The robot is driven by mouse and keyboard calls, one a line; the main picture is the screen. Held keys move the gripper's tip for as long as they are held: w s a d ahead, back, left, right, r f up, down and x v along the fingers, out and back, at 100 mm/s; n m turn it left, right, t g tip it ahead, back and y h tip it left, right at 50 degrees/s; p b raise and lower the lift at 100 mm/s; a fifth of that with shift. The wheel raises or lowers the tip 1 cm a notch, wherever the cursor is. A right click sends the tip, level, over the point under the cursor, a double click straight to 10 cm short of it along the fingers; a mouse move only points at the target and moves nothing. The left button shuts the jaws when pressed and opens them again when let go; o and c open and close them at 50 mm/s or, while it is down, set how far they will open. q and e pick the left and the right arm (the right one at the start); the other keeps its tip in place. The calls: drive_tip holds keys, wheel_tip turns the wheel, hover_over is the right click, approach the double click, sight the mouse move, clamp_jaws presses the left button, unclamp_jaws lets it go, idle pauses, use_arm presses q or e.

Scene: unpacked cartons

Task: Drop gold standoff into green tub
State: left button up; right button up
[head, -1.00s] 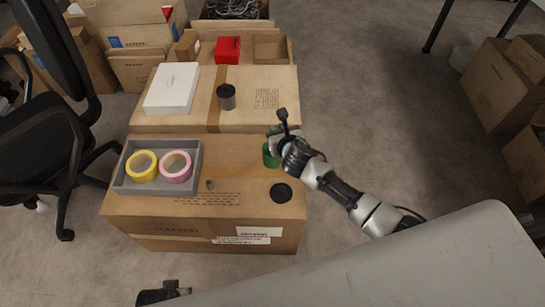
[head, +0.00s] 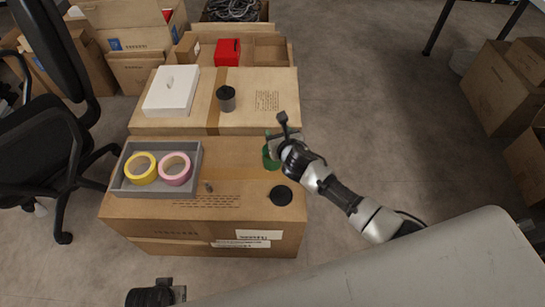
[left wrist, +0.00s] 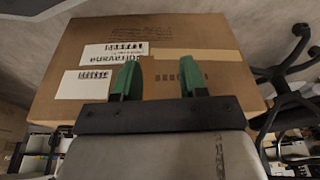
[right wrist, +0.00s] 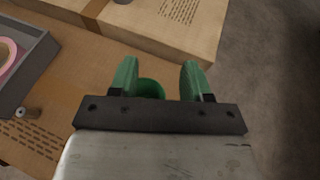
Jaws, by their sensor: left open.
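The gold standoff (head: 209,187) is a small brownish piece on the near carton's top, right of the grey tray. It also shows at the left of the right wrist view (right wrist: 28,112). The green tub (head: 268,160) stands near that carton's back right corner, partly hidden by my right gripper (head: 281,140). In the right wrist view, the tub (right wrist: 150,88) shows beyond and between the green fingers, which are apart; contact cannot be told. My left gripper (left wrist: 159,80) is open and empty, facing the carton's labelled side. It shows at the bottom edge of the head view (head: 175,291).
The grey tray (head: 119,181) holds a yellow and a pink tape roll. A black round lid (head: 281,195) lies at the carton's right. On the carton behind are a white box (head: 172,90) and a dark cylinder (head: 226,99). A chair (head: 45,145) stands left.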

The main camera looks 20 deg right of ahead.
use_arm(q)
drive_tip(key=s+f+p, duration=0.3)
drive_tip(key=s+f, duration=0.1)
drive_tip(key=f, duration=0.5)
drive_tip(key=shift+s+a+f+g, duration=0.2)
drive_tip(key=shift+a+g, duration=0.05)
drive_tip(key=shift+g, duration=0.15)
use_arm(e)
drive_tip(key=v, duration=1.1)
